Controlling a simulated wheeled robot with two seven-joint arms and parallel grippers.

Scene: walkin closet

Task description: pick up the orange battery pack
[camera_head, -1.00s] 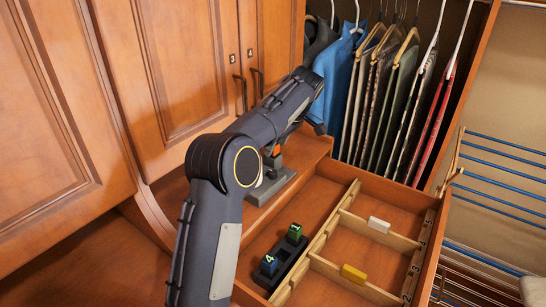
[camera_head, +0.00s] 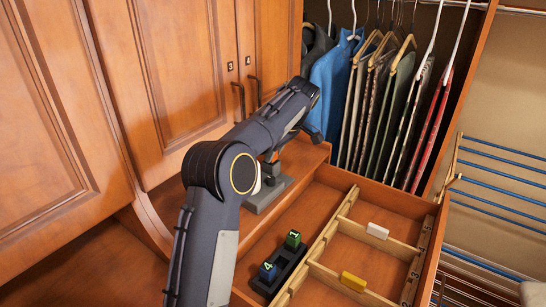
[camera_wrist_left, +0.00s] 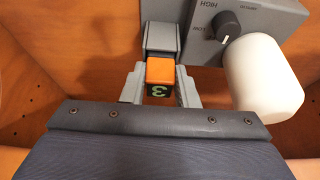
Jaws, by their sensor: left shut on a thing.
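In the head view my left gripper (camera_head: 268,168) is mostly hidden behind my own forearm, over the grey device (camera_head: 270,192) on the wooden ledge. My right gripper is not in view.
The device has a dial (camera_wrist_left: 229,22) and a white cylinder (camera_wrist_left: 262,78) close to the gripper. An open drawer (camera_head: 330,205) holds a black holder (camera_head: 277,274) with blue and green packs, a white block (camera_head: 377,231) and a yellow block (camera_head: 353,281). Clothes (camera_head: 333,84) hang behind.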

